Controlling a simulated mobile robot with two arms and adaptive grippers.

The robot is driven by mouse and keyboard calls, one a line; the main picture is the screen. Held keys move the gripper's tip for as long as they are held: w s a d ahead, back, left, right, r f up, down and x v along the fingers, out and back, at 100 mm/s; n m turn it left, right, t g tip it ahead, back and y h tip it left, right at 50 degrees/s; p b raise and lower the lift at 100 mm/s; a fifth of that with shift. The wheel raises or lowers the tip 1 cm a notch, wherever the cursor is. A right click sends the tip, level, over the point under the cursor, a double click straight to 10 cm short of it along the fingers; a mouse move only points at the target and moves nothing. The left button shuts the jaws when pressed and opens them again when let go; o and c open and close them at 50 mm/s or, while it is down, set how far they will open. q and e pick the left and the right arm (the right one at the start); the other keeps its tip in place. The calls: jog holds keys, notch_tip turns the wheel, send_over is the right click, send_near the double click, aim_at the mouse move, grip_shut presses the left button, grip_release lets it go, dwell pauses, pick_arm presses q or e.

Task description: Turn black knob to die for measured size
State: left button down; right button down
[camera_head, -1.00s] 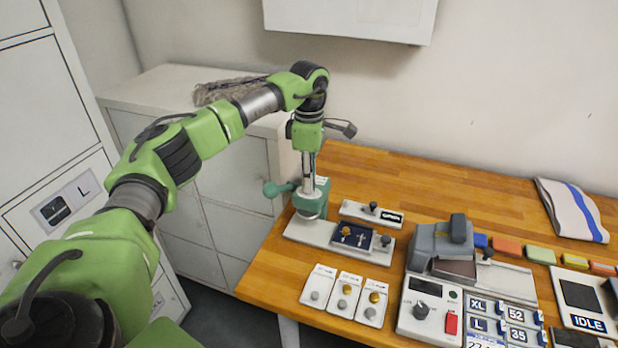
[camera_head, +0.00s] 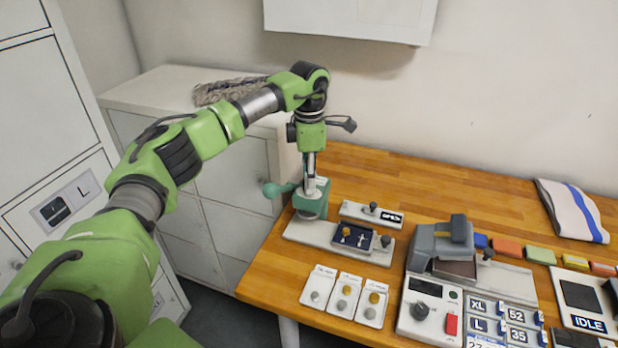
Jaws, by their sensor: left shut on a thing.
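A green hand press (camera_head: 313,201) with a lever ending in a round ball (camera_head: 271,191) stands on a pale base at the table's left end. My left gripper (camera_head: 310,187) points straight down onto the press and is shut on a part at its top. The fingers and wrist hide that part, so I cannot tell its colour or setting. Another black knob (camera_head: 421,310) is on the white control box at the front, away from my gripper. My right gripper is not in view.
Beside the press are a dark tray (camera_head: 353,236) of small metal parts, a small display unit (camera_head: 372,214) and several white cards with studs (camera_head: 344,295). A grey machine (camera_head: 443,245), size tiles (camera_head: 501,320) and a folded towel (camera_head: 572,210) lie right. The table's back is clear.

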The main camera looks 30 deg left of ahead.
pick_arm(q)
jog(key=c, duration=1.8)
grip_release()
jog(key=shift+o, duration=0.2)
jog(key=shift+r, duration=0.15)
notch_tip(320, 180, up, 12)
